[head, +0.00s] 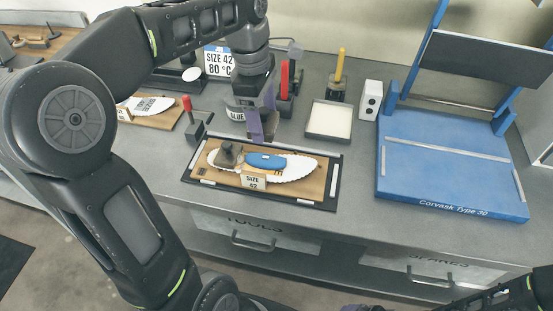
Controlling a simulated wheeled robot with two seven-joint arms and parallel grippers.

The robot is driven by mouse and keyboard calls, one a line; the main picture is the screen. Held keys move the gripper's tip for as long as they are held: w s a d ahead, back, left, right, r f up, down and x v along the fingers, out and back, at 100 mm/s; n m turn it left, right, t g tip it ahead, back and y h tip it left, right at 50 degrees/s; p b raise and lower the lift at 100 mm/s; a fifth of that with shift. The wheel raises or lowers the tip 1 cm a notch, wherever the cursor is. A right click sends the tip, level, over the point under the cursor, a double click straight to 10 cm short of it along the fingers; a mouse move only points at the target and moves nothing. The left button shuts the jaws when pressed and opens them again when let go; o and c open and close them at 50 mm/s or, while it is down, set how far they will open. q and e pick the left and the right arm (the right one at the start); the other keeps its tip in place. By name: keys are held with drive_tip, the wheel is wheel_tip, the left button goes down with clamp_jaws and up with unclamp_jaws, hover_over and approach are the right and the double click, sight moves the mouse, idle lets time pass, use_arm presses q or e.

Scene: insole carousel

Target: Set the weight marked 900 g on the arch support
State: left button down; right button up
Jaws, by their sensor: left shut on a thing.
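A white insole (300,167) lies on a wooden board marked SIZE 42 (253,180) in the head view. The blue arch support (266,161) lies on the insole's middle. A dark weight with a knob (228,154) stands on the insole's left part; I cannot read a mark on it. My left gripper (263,131) points down just behind and above the arch support. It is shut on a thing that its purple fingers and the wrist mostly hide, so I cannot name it. My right gripper (362,308) barely shows at the bottom edge; its jaws are unclear.
A white tray (329,121), a yellow-handled tool (340,68) and a white box (370,99) stand behind the board. A blue press (450,170) fills the right. A red-handled stand (190,122) is to the left. Bare bench lies between board and press.

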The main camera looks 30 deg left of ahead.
use_arm(q)
hover_over(267, 160)
drive_tip(key=shift+a+f, duration=0.15)
drive_tip(key=shift+f, duration=1.4)
drive_tip(key=shift+a+f, duration=0.1)
drive_tip(key=shift+f, duration=1.4)
drive_tip(key=shift+f, duration=1.85)
drive_tip(key=shift+f, duration=0.1)
drive_tip(key=shift+c, duration=2.4)
unclamp_jaws()
drive_tip(key=r, duration=0.4)
drive_tip(key=a+r, duration=0.1)
drive_tip(key=r, duration=0.7)
drive_tip(key=shift+s+a, duration=0.2)
drive_tip(key=shift+s, duration=0.05)
